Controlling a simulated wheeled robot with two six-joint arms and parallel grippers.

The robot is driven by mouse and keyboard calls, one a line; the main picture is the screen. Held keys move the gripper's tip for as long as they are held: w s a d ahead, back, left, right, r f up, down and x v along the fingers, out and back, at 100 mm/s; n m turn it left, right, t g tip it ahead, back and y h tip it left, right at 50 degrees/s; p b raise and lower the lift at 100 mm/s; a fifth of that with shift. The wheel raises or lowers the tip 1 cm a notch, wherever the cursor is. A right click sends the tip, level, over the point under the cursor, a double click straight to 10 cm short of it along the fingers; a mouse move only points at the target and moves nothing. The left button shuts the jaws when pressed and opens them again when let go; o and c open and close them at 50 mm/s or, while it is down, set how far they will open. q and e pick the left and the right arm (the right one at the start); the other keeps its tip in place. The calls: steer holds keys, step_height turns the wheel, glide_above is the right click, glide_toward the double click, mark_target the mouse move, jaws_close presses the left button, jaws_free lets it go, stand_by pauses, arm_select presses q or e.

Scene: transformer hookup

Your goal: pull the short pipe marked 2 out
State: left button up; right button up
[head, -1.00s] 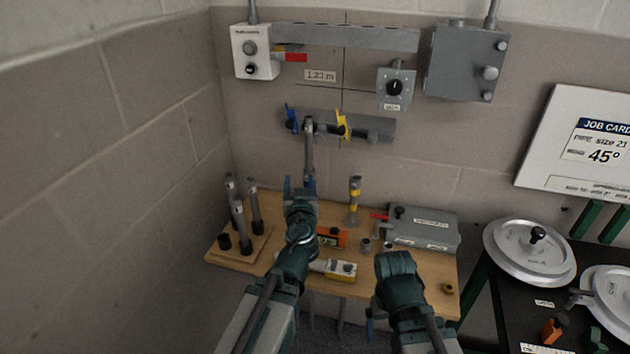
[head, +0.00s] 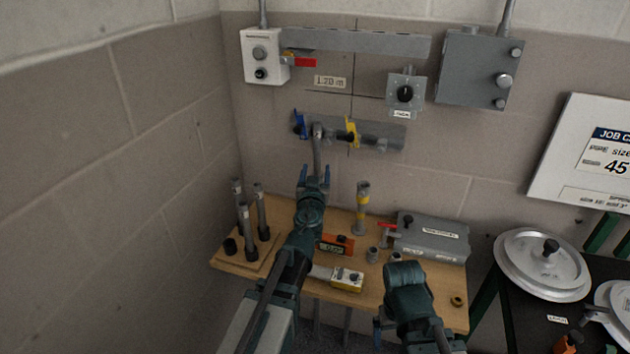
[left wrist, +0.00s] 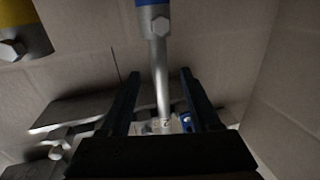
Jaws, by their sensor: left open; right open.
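A slim grey pipe (head: 317,152) hangs down from the left end of the wall rail, near a blue lever (head: 300,122). In the left wrist view the pipe (left wrist: 161,80) runs into a blue-banded fitting (left wrist: 153,18). A small mark that looks like a 2 shows at its other end. My left gripper (head: 315,170) is open, its blue-tipped fingers on either side of the pipe in the picture; contact cannot be told. In the left wrist view the fingers (left wrist: 160,88) flank the pipe. My right gripper (head: 380,330) is low over the bench front, partly hidden by its arm.
A yellow lever (head: 351,130) is on the rail right of the pipe. Several upright pipes stand in a rack (head: 262,262) at left. A grey box (head: 432,238) sits at right.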

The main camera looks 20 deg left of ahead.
mark_target(318, 158)
arm_select(q)
steer(key=w, duration=0.2)
steer(key=w+a, duration=0.1)
steer(key=w, duration=0.4)
steer(key=shift+w+a, duration=0.15)
steer(key=shift+a, duration=0.1)
steer(key=shift+c, duration=0.2)
jaws_close()
